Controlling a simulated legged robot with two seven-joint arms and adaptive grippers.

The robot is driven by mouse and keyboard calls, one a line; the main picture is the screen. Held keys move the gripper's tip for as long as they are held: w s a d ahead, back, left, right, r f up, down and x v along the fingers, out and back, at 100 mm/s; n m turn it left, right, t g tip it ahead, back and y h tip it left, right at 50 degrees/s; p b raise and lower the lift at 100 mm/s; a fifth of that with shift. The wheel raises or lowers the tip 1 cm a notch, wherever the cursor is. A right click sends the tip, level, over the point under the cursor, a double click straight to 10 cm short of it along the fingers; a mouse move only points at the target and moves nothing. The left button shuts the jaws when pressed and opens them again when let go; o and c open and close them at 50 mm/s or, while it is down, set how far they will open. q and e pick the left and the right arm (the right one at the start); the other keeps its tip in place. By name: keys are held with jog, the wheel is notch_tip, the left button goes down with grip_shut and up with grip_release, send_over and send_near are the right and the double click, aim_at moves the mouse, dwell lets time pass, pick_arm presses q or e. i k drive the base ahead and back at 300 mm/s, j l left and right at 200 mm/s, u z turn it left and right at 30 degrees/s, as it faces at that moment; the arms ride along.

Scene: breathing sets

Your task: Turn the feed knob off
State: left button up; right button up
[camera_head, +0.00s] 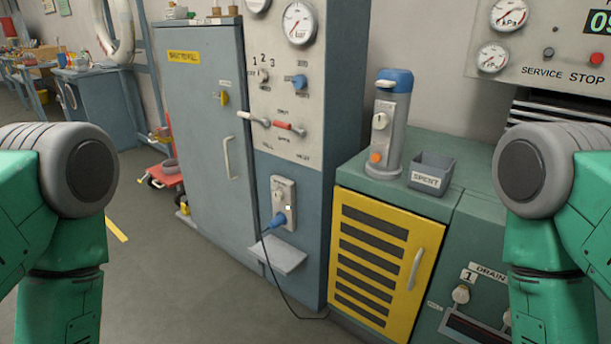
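No label that I can read says "feed", so I cannot tell which knob is the feed knob. On the upright grey panel (278,150) a pale selector knob (262,76) sits below the numbers 1, 2, 3. A blue knob (299,81) is to its right; its small labels are too blurred to read. Below are a white-handled lever (250,118) and a red-handled lever (290,128). A grey canister (391,130) with a blue cap carries a pale knob (380,121) and an orange button (376,157). My green arms show at both sides; neither gripper is in view.
A grey cabinet (205,130) stands left of the panel. A blue plug (276,221) with a hanging cable sits above a small shelf (278,255). A yellow louvred door (372,258) and a SPENT bin (432,172) are right.

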aim_at(261, 75)
jog(key=i+j+z, duration=0.7)
jog(key=i+j, duration=0.05)
jog(key=j, duration=0.05)
